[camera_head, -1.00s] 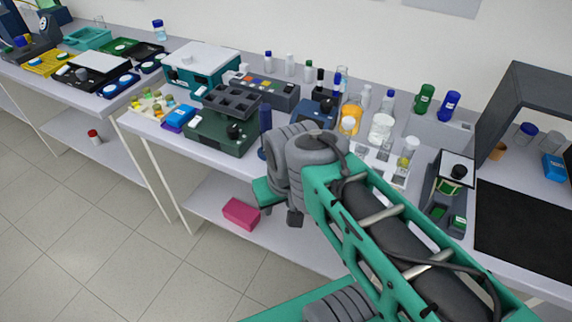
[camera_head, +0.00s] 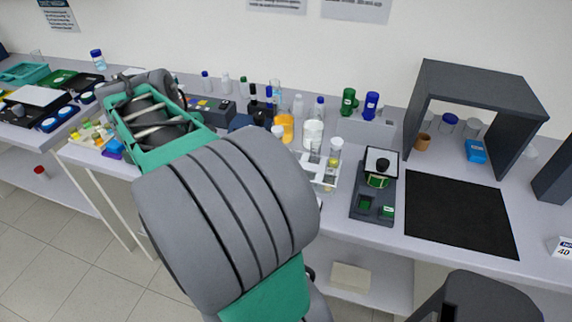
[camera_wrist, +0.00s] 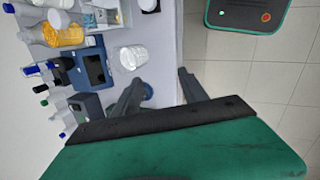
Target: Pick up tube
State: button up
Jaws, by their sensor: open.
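My gripper (camera_wrist: 160,75) is open in the wrist view, its two dark fingers apart over the table's front edge and nothing seen held. A blue round thing (camera_wrist: 149,90) shows beside the left finger, partly hidden by it; I cannot tell whether it is a tube. In the head view, a small clear tube with a pale top (camera_head: 335,148) stands at a white rack (camera_head: 325,178) near the table's front. The rack also shows in the wrist view (camera_wrist: 104,14), at the top. In the head view my arm hides the gripper and part of the table.
Several bottles stand behind. A dark instrument (camera_head: 374,205), a black mat (camera_head: 462,213) and a grey frame (camera_head: 425,85) are right of the rack.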

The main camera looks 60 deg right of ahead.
jog(key=s+d+n+g+y, duration=0.1)
jog(key=s+d+n+g, duration=0.15)
jog(key=s+d, duration=1.05)
jog(key=shift+g, duration=0.55)
jog(key=d+f+b, duration=0.1)
jog(key=f, duration=0.1)
jog(key=d+f+b, duration=0.1)
jog(key=f, duration=0.1)
jog(key=s+d+f+b, duration=0.1)
jog(key=f, duration=0.1)
jog(key=shift+d+f, duration=0.2)
jog(key=shift+d, duration=0.2)
jog(key=shift+c, duration=0.4)
grip_shut()
